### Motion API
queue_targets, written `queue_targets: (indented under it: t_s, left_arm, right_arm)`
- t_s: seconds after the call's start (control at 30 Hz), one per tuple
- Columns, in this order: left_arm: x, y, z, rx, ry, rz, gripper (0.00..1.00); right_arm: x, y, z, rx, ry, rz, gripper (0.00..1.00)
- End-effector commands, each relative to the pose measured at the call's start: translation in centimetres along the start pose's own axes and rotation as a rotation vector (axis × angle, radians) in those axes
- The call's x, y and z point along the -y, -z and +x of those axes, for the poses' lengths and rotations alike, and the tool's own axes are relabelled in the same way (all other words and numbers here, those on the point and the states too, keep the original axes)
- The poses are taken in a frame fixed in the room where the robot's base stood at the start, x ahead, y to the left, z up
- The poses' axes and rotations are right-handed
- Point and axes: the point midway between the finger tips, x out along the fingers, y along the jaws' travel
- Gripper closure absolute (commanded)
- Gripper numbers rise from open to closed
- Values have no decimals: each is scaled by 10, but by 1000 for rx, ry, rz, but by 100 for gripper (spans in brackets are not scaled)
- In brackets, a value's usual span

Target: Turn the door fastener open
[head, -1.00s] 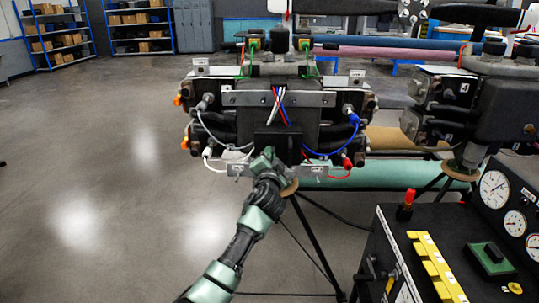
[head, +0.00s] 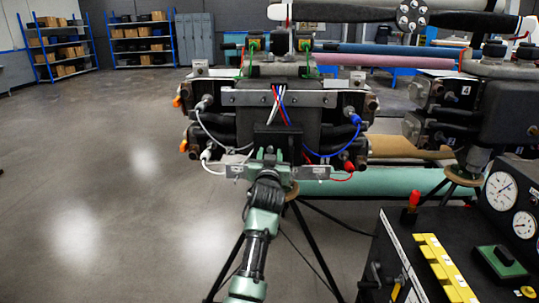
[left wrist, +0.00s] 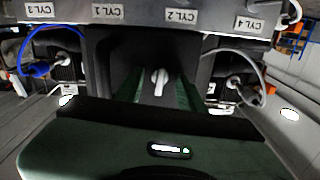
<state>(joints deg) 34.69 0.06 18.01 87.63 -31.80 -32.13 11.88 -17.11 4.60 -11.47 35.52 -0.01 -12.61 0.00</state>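The door fastener (left wrist: 160,80) is a small pale handle on a dark recessed panel (left wrist: 148,48) of the engine, in the middle of the left wrist view. My left gripper (head: 267,154) reaches up to the lower front middle of the engine (head: 275,125) in the head view. In the left wrist view its two green fingers (left wrist: 160,90) stand apart, one on each side of the fastener. I see a gap on both sides, so it is open and not closed on the handle. In the head view the fastener is hidden behind my gripper. My right gripper is not in view.
White, blue and red cables (head: 335,152) hang at both sides of the gripper. A metal bracket with labels (left wrist: 170,14) runs across the engine. A second engine (head: 500,110) and a black gauge console (head: 400,250) stand at the right. The floor (head: 110,180) at left is clear.

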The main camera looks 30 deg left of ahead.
Motion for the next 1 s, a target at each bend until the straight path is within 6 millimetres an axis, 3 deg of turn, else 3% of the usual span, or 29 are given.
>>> queue_targets:
  t_s: [0.37, 1.0]
  left_arm:
    - [0, 1, -3, -1, -1, 1, 58]
    - [0, 0, -49, 0, -1, 1, 58]
  right_arm:
    - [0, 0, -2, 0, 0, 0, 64]
    - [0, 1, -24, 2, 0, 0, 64]
